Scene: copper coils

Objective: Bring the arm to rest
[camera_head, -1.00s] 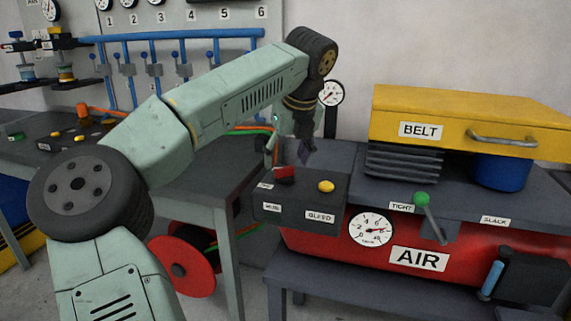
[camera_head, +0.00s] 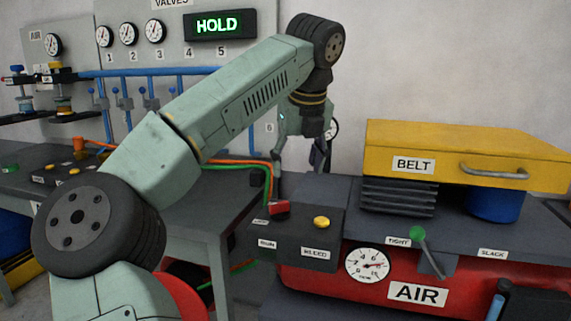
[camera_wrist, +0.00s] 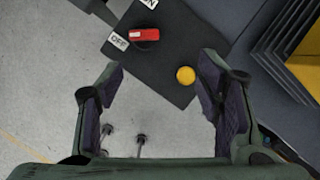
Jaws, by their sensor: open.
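My gripper (camera_head: 301,152) hangs from my green arm above and a little behind the dark control box (camera_head: 295,238). In the wrist view my gripper (camera_wrist: 160,100) shows its two dark-padded fingers spread apart with nothing between them. The control box carries a red switch (camera_head: 279,208) and a yellow button (camera_head: 321,222). Below the fingers, the wrist view shows the red switch (camera_wrist: 144,35) beside the OFF label and the yellow button (camera_wrist: 185,75). The gripper appears clear of the box.
A red AIR tank (camera_head: 330,283) with a gauge (camera_head: 367,265) and green-knobbed lever (camera_head: 417,234) stands at right. A yellow BELT cover (camera_head: 450,145) sits above it. A valve board with a lit HOLD sign (camera_head: 217,25) and blue pipes stands behind my arm. Orange and green hoses (camera_head: 235,162) run nearby.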

